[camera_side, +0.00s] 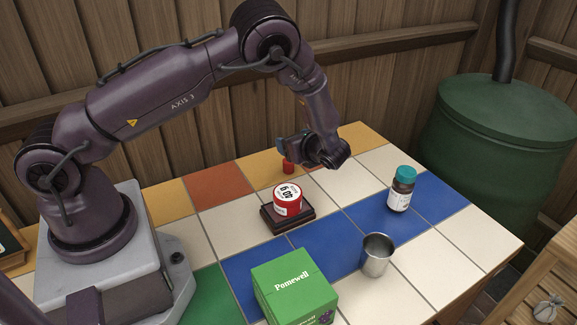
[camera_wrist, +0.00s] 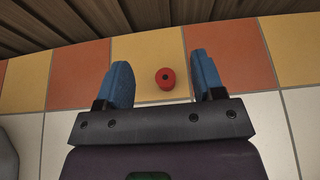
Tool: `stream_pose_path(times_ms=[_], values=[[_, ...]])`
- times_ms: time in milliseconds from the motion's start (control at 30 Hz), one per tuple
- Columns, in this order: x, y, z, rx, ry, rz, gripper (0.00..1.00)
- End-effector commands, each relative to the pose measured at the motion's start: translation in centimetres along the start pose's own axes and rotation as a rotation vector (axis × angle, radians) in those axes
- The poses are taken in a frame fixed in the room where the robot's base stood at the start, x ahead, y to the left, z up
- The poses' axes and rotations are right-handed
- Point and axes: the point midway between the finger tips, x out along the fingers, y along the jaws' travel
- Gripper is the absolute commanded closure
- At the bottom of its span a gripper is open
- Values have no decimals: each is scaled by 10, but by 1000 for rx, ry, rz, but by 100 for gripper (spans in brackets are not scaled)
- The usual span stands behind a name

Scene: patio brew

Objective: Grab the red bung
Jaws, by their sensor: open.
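The red bung (camera_wrist: 165,78) stands on a yellow tile close to the wooden wall; it shows as a small round red piece with a dark hole in its top. In the side view the bung (camera_side: 288,166) is partly hidden by my gripper. My gripper (camera_wrist: 160,82) is open, with blue fingers to the left and right of the bung in the wrist view. Both fingers look apart from it, and nothing is held. In the side view my gripper (camera_side: 283,152) is at the bung, but its exact height over the tiles is hard to tell.
A red and white round tin (camera_side: 287,200) sits on a dark wooden stand (camera_side: 270,219) in front of the bung. A green box (camera_side: 295,287), a metal cup (camera_side: 376,255) and a brown bottle with a teal cap (camera_side: 401,189) stand farther off. The wooden wall (camera_side: 230,125) is close behind.

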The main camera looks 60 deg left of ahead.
Motion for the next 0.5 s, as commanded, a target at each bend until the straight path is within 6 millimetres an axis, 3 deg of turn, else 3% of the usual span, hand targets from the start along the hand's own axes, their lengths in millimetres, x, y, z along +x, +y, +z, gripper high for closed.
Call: stream_pose_path(times_ms=[500], values=[[21,3,-48,49,-7,-3,38]])
